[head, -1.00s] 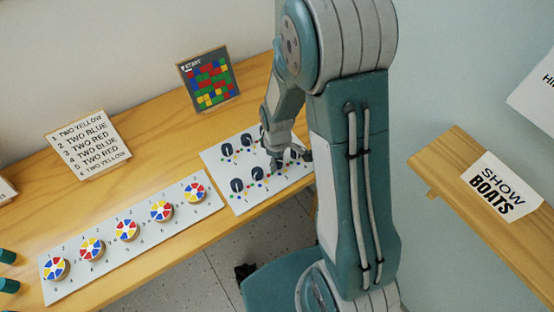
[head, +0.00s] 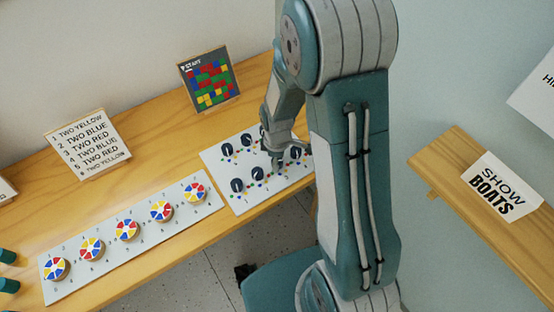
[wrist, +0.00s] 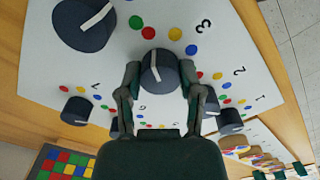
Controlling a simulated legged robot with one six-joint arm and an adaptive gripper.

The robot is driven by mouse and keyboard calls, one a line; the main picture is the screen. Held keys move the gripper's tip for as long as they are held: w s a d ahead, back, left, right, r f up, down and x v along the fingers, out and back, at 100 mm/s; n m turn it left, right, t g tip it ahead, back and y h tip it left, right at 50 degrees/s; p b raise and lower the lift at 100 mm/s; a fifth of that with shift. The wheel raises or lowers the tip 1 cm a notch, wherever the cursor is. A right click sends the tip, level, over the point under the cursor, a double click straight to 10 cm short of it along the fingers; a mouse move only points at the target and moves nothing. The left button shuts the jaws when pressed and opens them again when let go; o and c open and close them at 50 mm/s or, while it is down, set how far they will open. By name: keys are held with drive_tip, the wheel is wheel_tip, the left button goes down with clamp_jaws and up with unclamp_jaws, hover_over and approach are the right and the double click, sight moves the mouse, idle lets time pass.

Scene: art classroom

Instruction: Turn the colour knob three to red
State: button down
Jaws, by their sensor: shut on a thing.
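A white panel (head: 222,165) with several dark knobs, each with coloured dots beside it, lies on the wooden table. In the wrist view, my gripper (wrist: 160,80) is shut on a dark round knob (wrist: 158,62), with one finger on each side. This knob stands nearest the printed 3 (wrist: 203,25). Its white pointer line points up in the picture, roughly at the red dot (wrist: 148,32). A green dot (wrist: 136,22), a yellow dot (wrist: 175,33) and a blue dot (wrist: 191,49) lie along the same arc. In the head view, my arm partly hides the panel.
A larger-looking knob (wrist: 85,22) stands up-left of the held one in the wrist view; others stand close by. A strip of colour wheels (head: 127,230) lies left of the panel. A list sign (head: 88,145) and a coloured grid board (head: 209,79) stand behind.

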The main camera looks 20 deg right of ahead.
drive_tip(key=shift+c, duration=1.3)
unclamp_jaws()
drive_tip(key=shift+w, duration=0.1)
wheel_tip(320, 180, up, 12)
drive_tip(key=s+r+m+t, duration=0.5)
drive_tip(key=s+r+m, duration=0.7)
drive_tip(key=s+r, duration=0.3)
wheel_tip(320, 180, up, 2)
drive_tip(key=shift+s+r+t, duration=0.15)
drive_tip(key=shift+s+t, duration=0.1)
drive_tip(key=shift+t, duration=0.05)
